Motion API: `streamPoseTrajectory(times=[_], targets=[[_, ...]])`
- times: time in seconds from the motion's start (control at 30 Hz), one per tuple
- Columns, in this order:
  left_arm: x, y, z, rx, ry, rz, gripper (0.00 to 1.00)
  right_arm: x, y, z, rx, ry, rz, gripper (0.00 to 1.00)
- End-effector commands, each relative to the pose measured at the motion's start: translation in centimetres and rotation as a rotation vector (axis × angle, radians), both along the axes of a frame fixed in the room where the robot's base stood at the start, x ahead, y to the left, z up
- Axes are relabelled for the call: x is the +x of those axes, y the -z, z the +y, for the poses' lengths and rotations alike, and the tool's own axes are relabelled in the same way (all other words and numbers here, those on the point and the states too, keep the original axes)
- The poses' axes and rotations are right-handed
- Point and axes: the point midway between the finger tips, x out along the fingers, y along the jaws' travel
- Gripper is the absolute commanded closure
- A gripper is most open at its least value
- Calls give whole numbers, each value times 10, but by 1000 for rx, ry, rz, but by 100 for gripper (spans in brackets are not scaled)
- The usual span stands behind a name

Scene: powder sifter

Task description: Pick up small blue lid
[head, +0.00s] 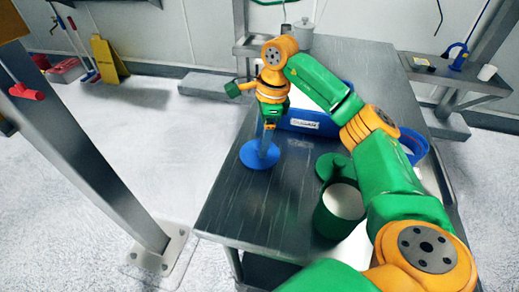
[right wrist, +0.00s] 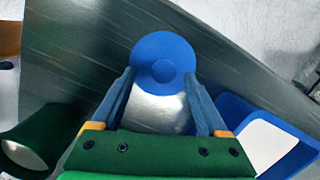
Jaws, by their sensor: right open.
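The small blue lid (head: 250,156) is a round flat disc lying on the grey metal table, near its left edge in the head view. In the right wrist view the lid (right wrist: 163,46) shows from above with a round knob at its middle. My right gripper (head: 268,143) is open and points down over the lid. In the right wrist view its two fingers (right wrist: 160,78) stand on either side of the lid's near part, with nothing held. Whether the fingers touch the lid is unclear. My left gripper is out of view.
A blue bin with a white label (head: 300,123) stands just behind the lid, partly behind my right arm. A dark green container of white powder (head: 322,217) and a green lid (head: 331,163) are to the right. The table's front left surface (head: 232,207) is clear.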

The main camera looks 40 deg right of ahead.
Motion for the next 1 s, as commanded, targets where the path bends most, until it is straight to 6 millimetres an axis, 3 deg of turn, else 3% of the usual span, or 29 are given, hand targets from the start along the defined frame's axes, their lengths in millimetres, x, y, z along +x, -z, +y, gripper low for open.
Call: streamPoseTrajectory(times=[0.1, 0.3, 0.37, 0.6, 1.0], targets=[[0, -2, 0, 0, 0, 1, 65, 0, 14, 2, 0, -1, 3, 23], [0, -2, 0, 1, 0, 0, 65, 1, 16, 3, 1, -1, -1, 23], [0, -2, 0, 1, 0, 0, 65, 1, 16, 3, 1, -1, -1, 36], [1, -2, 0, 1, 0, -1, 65, 1, 15, 3, 1, -1, -1, 100], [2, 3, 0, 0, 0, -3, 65, 2, 6, 3, 1, -2, -4, 100]])
